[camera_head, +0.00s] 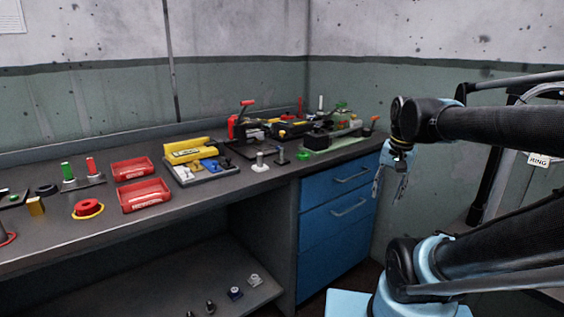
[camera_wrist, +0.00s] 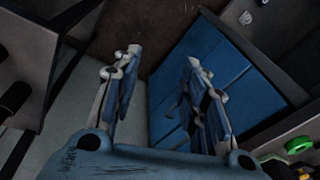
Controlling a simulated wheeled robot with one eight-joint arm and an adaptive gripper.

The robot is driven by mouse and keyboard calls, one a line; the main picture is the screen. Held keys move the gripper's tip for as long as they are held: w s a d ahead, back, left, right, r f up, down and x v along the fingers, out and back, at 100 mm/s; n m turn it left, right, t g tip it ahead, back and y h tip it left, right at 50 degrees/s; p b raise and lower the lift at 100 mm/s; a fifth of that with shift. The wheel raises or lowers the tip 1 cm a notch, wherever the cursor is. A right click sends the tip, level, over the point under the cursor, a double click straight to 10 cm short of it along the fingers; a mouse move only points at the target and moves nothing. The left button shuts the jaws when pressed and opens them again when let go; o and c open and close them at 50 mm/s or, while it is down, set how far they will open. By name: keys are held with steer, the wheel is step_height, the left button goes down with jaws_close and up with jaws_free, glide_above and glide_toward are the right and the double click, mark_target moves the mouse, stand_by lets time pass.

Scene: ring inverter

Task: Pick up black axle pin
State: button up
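A dark upright pin (camera_head: 281,155) stands on the workbench near its right part, beside a pale metal pin (camera_head: 260,161). It may be the black axle pin, but it is too small to be sure. Another small dark pin (camera_head: 210,307) stands on the lower shelf. My gripper (camera_head: 388,192) hangs in the air to the right of the blue drawers, fingers pointing down, apart from the bench. In the wrist view, the two fingers of my gripper (camera_wrist: 163,72) are spread with nothing between them.
The workbench (camera_head: 110,235) carries red bins (camera_head: 144,194), a grey tray with yellow and blue parts (camera_head: 203,172), a green ring (camera_head: 303,155) and a tool cluster. Blue drawers (camera_head: 340,215) stand under its right end. The lower shelf (camera_head: 170,290) holds several small parts.

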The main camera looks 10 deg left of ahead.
steer(key=w+a+r+m, duration=0.3)
steer(key=w+a+r, duration=0.25)
steer(key=a, duration=0.25)
steer(key=w+a+r+m+g+y, duration=0.1)
steer(key=w+a+r+m, duration=0.25)
steer(key=a+r, duration=0.3)
steer(key=w+a+r+m, duration=0.3)
steer(key=w+a+r, duration=0.3)
steer(key=a, duration=0.3)
steer(key=m+g, duration=0.1)
steer(key=m, duration=0.2)
glide_above(282, 160)
steer(key=w, duration=0.2)
steer(key=f, duration=0.8)
steer(key=shift+s+d+f, duration=0.1)
steer(key=shift+s+d, duration=0.15)
steer(key=shift+s+a+f, duration=0.1)
steer(key=shift+a+f, duration=0.1)
steer(key=shift+f, duration=1.45)
steer(key=shift+s+a+f, duration=0.1)
steer(key=shift+a+f, duration=0.1)
steer(key=shift+f, duration=1.4)
jaws_close()
